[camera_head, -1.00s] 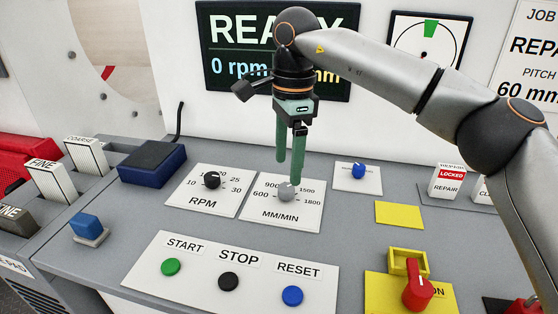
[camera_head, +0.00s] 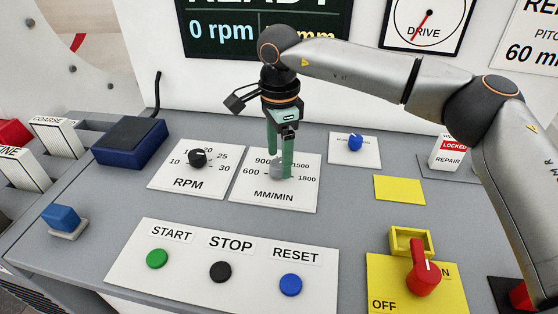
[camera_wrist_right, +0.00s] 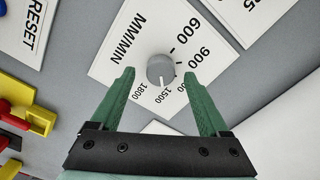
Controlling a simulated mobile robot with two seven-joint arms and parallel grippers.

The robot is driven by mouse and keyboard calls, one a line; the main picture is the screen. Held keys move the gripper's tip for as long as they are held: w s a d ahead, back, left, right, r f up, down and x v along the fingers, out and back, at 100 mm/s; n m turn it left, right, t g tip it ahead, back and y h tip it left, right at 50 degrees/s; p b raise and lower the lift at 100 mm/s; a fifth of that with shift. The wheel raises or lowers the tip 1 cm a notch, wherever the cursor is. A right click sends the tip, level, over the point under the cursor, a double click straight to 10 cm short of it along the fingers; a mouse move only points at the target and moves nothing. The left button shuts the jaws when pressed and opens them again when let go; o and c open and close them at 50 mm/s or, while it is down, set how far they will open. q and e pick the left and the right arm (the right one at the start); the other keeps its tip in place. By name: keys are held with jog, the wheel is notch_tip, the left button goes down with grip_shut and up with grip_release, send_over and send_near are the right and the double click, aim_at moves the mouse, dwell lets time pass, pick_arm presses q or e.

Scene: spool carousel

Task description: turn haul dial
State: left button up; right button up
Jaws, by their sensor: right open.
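The haul dial is taken to be the grey round knob (camera_head: 277,171) on the white MM/MIN plate (camera_head: 248,196). In the right wrist view the knob (camera_wrist_right: 161,69) has a white mark pointing roughly at 1500. My right gripper (camera_head: 280,167) points down at the knob with green fingers open. In the wrist view its fingertips (camera_wrist_right: 160,77) lie on either side of the knob, with gaps visible. Contact cannot be seen. The fingers partly hide the knob and scale in the head view. My left gripper is not in view.
The black RPM knob (camera_head: 198,158) stands close on the left, and a blue knob (camera_head: 355,143) on the right. START, STOP and RESET buttons (camera_head: 220,272) lie in front. A red switch handle (camera_head: 423,275) is at front right.

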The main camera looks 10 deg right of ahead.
jog(key=shift+f, duration=1.05)
grip_shut()
